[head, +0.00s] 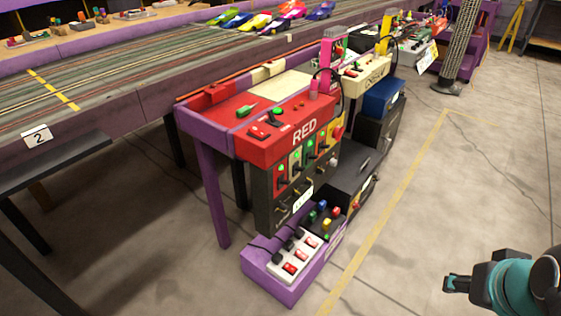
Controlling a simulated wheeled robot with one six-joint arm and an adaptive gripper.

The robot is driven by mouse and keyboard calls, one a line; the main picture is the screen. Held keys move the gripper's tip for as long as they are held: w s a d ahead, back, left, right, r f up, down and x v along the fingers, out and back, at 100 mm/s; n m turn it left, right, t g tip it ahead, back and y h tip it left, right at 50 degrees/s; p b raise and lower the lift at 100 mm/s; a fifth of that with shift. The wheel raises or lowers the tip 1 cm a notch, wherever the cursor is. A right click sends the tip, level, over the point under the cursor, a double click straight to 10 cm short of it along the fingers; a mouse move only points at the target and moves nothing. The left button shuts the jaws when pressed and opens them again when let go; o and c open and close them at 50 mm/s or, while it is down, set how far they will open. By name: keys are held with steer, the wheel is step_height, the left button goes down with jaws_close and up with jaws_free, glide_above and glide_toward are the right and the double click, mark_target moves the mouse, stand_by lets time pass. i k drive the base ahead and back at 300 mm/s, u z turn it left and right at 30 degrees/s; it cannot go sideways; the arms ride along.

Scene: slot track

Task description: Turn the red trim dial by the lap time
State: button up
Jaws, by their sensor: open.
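The red driver station (275,149), marked RED, stands at the edge of the slot track. Its dark front panel (264,205) carries several small lit switches and knobs, too small to tell apart. A small white plate with green marks (303,198) hangs low on this panel; I cannot read whether it is a lap time. A red and yellow round control (338,132) shows on the station's right side; I cannot tell whether it is the trim dial. My gripper (452,284) is at the lower right, open and empty, well apart from the station over the floor.
A purple tray (277,289) with a white power strip (294,257) sits on the floor below the panel. A cream station (366,75) and dark boxes (348,168) stand behind. A lattice post (462,45) rises at the back. The concrete floor (430,190) right of the station is clear.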

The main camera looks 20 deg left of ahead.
mark_target(283, 207)
steer(key=u, duration=1.1)
